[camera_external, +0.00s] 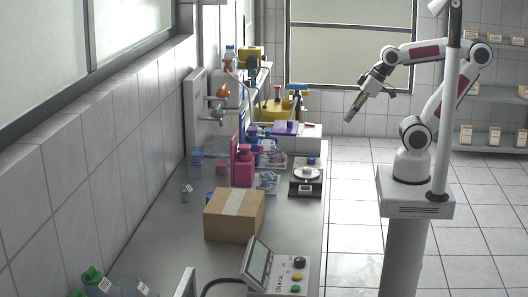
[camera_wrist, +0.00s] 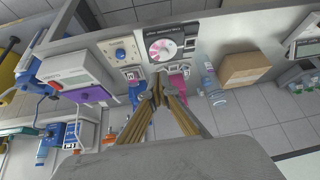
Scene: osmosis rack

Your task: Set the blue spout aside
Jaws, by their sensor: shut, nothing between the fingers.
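My gripper (camera_external: 351,116) hangs in the air to the right of the bench, pointing down and left. In the wrist view its fingers (camera_wrist: 157,92) are together with nothing visible between them. Several blue parts are in view, and I cannot tell for certain which is the blue spout. A blue piece (camera_external: 297,88) stands above the yellow equipment at the back of the bench; a blue piece (camera_wrist: 30,70) also shows at the left in the wrist view. A blue-topped bottle (camera_external: 253,134) stands near the pink bottles. My gripper is apart from all of them.
A cardboard box (camera_external: 222,222) sits mid-bench, also seen in the wrist view (camera_wrist: 246,69). Pink bottles (camera_external: 243,168), a scale (camera_external: 306,181) and a purple-topped device (camera_external: 285,129) stand behind it. A control box (camera_external: 293,272) is at the front. The air around my gripper looks clear.

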